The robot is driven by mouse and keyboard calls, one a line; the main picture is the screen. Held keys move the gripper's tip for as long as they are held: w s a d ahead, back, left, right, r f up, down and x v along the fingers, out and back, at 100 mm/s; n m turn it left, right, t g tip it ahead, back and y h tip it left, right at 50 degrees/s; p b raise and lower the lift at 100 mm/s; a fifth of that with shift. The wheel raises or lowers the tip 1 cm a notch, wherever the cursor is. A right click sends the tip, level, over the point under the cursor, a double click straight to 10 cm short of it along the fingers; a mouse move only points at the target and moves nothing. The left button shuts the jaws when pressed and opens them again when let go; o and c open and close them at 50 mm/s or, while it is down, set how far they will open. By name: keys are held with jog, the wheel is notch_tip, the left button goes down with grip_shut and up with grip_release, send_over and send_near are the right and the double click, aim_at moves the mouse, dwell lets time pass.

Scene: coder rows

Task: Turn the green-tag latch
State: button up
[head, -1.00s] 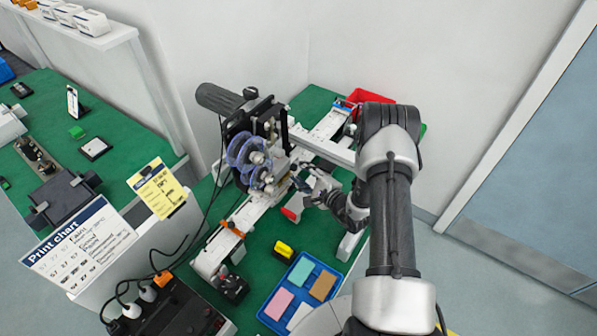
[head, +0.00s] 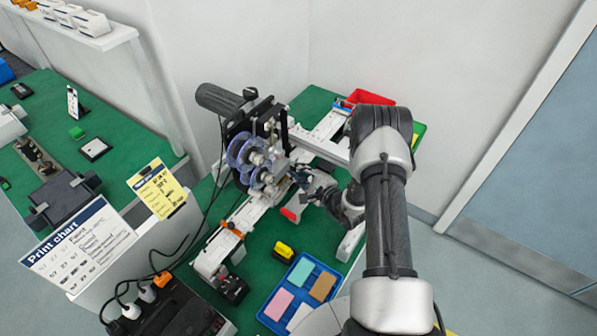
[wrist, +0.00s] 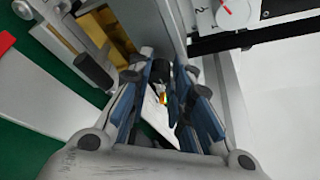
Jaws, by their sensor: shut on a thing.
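My gripper (head: 303,177) is at the front of the coder machine (head: 262,150), just right of its clear blue-tinted reels. In the wrist view my gripper (wrist: 165,92) is shut, with its blue-padded fingers on both sides of a small latch. The latch shows as a black round end (wrist: 161,72) and a pale flat part between the fingers. A tiny patch of green and orange (wrist: 164,98) shows on it. The fingers hide most of the latch, and its turn angle cannot be told. In the head view the latch is too small to make out.
Close to the fingers are a brass-coloured block (wrist: 105,38), a grey metal plate and a white dial (wrist: 235,12). A blue tray (head: 270,307) with coloured pads and a yellow-and-black block (head: 284,251) lie on the green bench. A red bin (head: 371,97) stands behind.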

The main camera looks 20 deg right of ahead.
grip_shut()
jog(key=shift+w+d+r+m+g+y+b, duration=0.15)
jog(key=shift+m+g+y+b, duration=0.45)
jog(key=shift+m, duration=0.8)
jog(key=shift+d+m+g+y+b, duration=0.1)
jog(key=shift+m+g+y+b, duration=0.45)
jog(key=shift+m, duration=0.85)
jog(key=shift+g, duration=0.25)
jog(key=o, duration=0.8)
grip_release()
